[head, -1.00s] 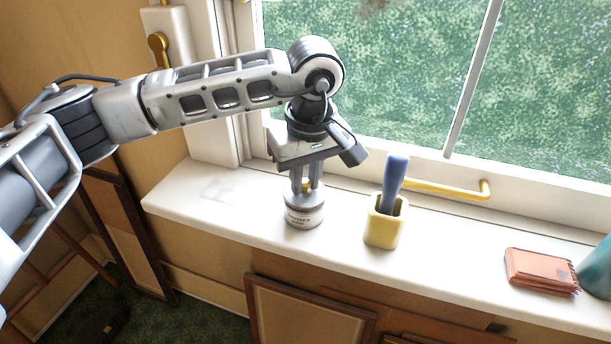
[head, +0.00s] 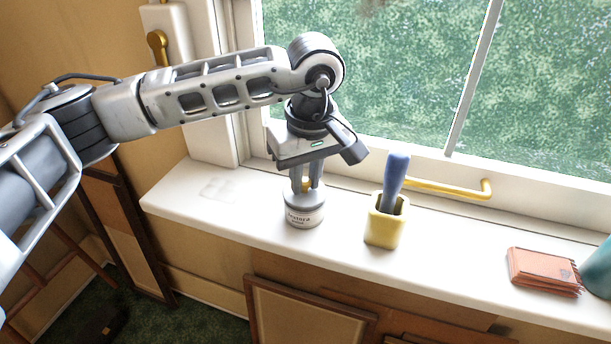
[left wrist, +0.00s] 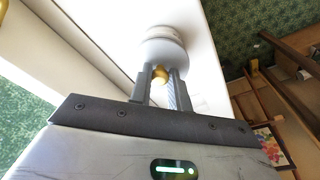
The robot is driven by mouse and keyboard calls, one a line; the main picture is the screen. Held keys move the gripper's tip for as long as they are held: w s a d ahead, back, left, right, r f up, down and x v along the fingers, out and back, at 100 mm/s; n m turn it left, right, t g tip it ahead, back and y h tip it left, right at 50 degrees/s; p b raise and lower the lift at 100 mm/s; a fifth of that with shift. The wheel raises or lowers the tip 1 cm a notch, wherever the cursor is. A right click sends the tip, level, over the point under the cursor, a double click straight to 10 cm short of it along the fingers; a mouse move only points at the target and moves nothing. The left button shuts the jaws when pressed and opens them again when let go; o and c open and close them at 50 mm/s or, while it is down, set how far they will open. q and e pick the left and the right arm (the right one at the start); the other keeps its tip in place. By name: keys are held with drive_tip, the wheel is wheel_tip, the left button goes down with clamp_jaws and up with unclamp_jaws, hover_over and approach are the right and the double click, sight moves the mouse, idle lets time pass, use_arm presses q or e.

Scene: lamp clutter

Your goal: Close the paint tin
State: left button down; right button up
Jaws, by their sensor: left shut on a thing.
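The paint tin (head: 304,217) is a small, pale round tin with dark print on its label. It stands upright on the white windowsill, below my left gripper. Its grey-white lid (head: 293,197) sits at the top of the tin and carries a small gold knob. My left gripper (head: 306,186) points down, its fingers shut on the knob. In the left wrist view the gold knob (left wrist: 160,74) shows between the two fingertips (left wrist: 161,76), with the white tin (left wrist: 163,42) beyond. I cannot tell whether the lid is fully seated. My right gripper is not in view.
A yellow pot (head: 384,228) with a blue-handled tool (head: 396,175) stands just right of the tin. A reddish wallet-like stack (head: 543,270) and a teal object (head: 598,268) are farther right. The window with its gold handle (head: 465,190) is behind. The sill's left end is clear.

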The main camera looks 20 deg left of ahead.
use_arm(q)
drive_tip(key=shift+f+b, duration=0.25)
drive_tip(key=shift+b, duration=0.3)
idle(0.8)
drive_tip(key=c, duration=0.8)
unclamp_jaws()
drive_tip(key=shift+c, duration=0.2)
drive_tip(key=shift+r, duration=0.1)
drive_tip(key=shift+r+p, duration=2.1)
drive_tip(key=shift+r, duration=1.35)
clamp_jaws()
